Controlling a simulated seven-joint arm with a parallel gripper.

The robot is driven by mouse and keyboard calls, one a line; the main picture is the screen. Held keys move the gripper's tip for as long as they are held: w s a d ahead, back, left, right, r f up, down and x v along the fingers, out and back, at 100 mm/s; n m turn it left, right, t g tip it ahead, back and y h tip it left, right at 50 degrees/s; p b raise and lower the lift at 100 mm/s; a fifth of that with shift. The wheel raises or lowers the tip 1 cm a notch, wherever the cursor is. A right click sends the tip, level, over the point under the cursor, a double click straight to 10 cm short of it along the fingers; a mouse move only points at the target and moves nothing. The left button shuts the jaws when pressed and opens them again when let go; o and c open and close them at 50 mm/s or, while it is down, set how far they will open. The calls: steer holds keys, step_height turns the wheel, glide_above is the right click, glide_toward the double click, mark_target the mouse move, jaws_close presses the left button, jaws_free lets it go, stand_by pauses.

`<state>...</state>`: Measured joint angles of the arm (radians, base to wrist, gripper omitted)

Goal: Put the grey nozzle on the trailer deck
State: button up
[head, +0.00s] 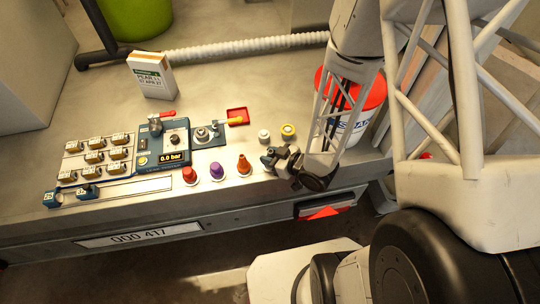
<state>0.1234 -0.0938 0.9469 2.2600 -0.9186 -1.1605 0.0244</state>
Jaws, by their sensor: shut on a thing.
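My gripper (272,160) is low over the front right of the trailer deck (330,185), just right of an orange nozzle (244,165). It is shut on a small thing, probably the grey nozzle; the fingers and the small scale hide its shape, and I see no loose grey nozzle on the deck. I cannot tell whether the held thing touches the deck. A red nozzle (190,175) and a purple nozzle (217,170) stand left of the orange one. A grey metal fitting (202,133) sits on a blue block behind them.
A white cap (264,135) and a yellow one (288,130) stand behind my gripper. A gauge box (165,150), a labelled rack (95,157) and a red tray (238,112) are left. A red-lidded bucket (372,92) stands right. The deck's front edge is close.

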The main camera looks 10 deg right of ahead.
stand_by(0.3)
steer(key=o, duration=1)
steer(key=shift+f, duration=0.1)
steer(key=shift+c, duration=0.2)
steer(key=shift+f, duration=0.1)
steer(key=shift+v, duration=3.85)
steer(key=shift+s, duration=0.15)
steer(key=shift+c, duration=0.2)
